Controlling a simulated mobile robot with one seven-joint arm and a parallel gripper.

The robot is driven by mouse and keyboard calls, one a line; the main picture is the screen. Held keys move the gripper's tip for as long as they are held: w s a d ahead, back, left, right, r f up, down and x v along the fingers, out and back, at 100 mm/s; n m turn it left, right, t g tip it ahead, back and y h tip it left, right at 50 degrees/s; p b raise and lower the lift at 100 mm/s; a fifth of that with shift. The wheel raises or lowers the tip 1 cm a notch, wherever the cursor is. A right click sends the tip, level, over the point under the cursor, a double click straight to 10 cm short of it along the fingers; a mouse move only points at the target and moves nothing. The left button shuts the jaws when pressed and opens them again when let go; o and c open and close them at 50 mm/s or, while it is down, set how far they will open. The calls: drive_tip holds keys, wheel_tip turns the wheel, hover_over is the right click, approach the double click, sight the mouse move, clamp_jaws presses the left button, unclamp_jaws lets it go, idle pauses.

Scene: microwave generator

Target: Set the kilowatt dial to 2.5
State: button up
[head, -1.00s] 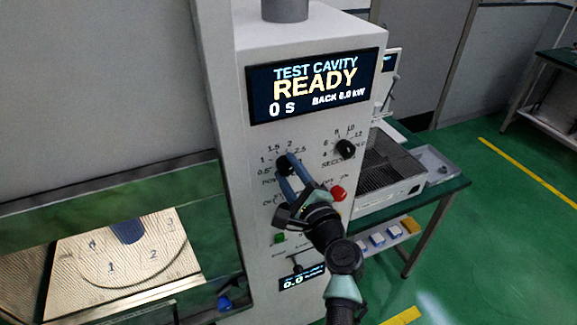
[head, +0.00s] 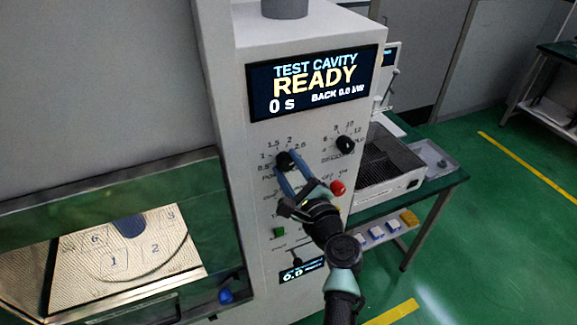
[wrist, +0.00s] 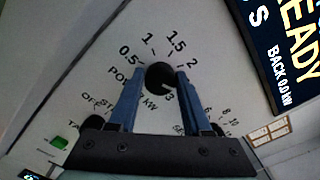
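The kilowatt dial (head: 285,160) is a round black knob on the grey front panel, below the READY display. Its printed scale shows 0.5, 1, 1.5, 2 and 2.5 in the head view. It also shows in the wrist view (wrist: 160,76), in the middle. My gripper (head: 289,166) has one blue finger on each side of the dial; in the wrist view (wrist: 160,80) both fingertips lie close against its sides. The gripper seems shut on the dial. The dial's pointer mark cannot be read clearly, and the scale near 3 is partly hidden by the right finger.
A second black dial (head: 345,145), for seconds, is to the right. A red button (head: 338,187) is close beside my gripper, and a green button (head: 279,232) is lower left. The display (head: 312,84) reads READY, 0 S. A lit cavity (head: 115,262) is at left.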

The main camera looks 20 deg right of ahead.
drive_tip(key=o, duration=0.4)
drive_tip(key=s+b, duration=0.3)
drive_tip(key=s, duration=1)
drive_tip(key=shift+d, duration=0.2)
